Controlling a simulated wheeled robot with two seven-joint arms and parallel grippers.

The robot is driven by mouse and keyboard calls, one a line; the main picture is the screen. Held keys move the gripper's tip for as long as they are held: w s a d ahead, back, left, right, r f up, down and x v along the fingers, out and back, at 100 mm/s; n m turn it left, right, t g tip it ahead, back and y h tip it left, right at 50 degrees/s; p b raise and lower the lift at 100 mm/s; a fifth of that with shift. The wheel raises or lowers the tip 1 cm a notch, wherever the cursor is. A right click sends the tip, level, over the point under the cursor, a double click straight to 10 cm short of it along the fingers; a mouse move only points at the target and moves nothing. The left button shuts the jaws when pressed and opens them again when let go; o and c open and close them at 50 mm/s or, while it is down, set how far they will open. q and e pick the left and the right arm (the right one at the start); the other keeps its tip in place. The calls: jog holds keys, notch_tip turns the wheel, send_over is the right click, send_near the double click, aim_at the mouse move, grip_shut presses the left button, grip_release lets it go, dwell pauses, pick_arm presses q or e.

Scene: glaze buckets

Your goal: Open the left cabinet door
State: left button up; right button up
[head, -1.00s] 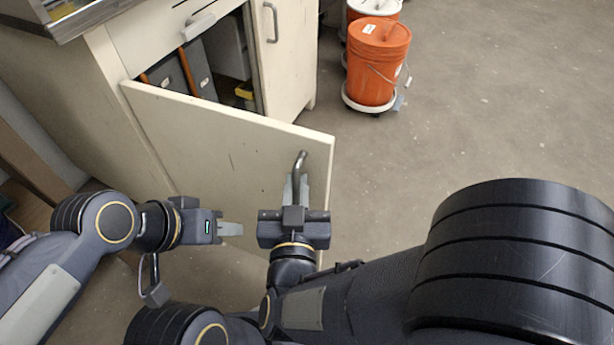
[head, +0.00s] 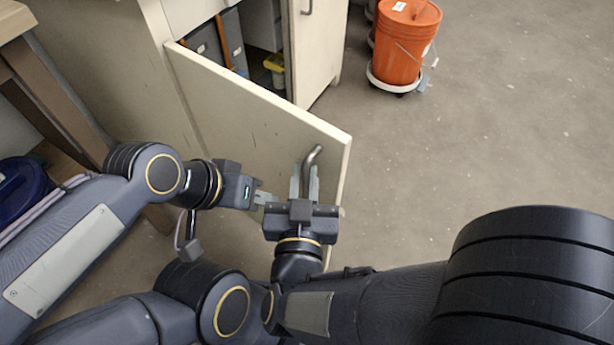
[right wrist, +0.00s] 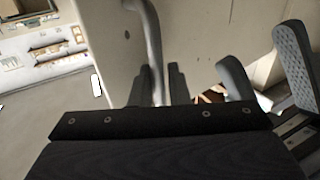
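The left cabinet door (head: 250,115) stands swung out from the cabinet, with dark binders showing inside. Its curved metal handle (head: 313,157) is near the free edge, and also shows in the right wrist view (right wrist: 153,30). My right gripper (head: 305,182) is at the handle, with a finger on each side of it, and appears shut on it. My left gripper (head: 268,198) is beside the right gripper, in front of the door face. Its two fingers show apart in the right wrist view (right wrist: 262,75), with nothing seen between them.
An orange bucket (head: 405,45) stands on a wheeled base on the floor beyond the cabinet. The neighbouring cabinet door (head: 318,45) is shut. A wooden table leg (head: 50,90) and a blue object (head: 22,188) are at the left. The floor at right is clear.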

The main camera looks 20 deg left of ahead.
jog(key=shift+o, duration=1.1)
jog(key=p+v, duration=0.1)
jog(key=v, duration=0.6)
jog(key=shift+s, duration=0.25)
jog(key=shift+d, duration=0.1)
